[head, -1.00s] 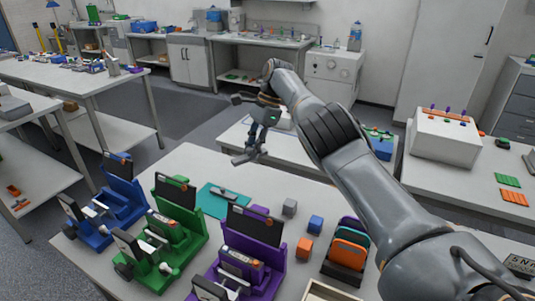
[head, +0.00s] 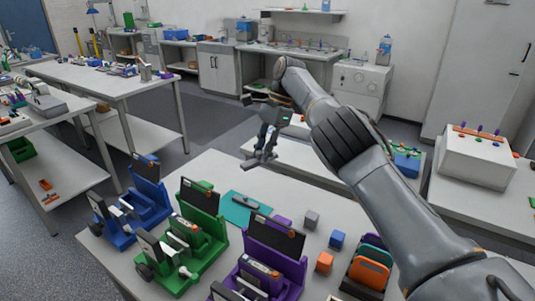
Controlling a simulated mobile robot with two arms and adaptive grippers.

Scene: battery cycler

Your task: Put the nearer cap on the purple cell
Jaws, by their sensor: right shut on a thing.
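The purple cell holder (head: 290,271) stands at the front of the near table, with a black upright panel behind it. The purple cell (head: 260,268) seems to lie in it, with a pale and orange end. My right gripper (head: 260,160) hangs above the far edge of the near table, behind and apart from the purple holder. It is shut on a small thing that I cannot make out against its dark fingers. I cannot pick out a loose cap for certain. My left gripper is not in view.
Green (head: 209,242) and blue (head: 152,207) holders stand left of the purple one.

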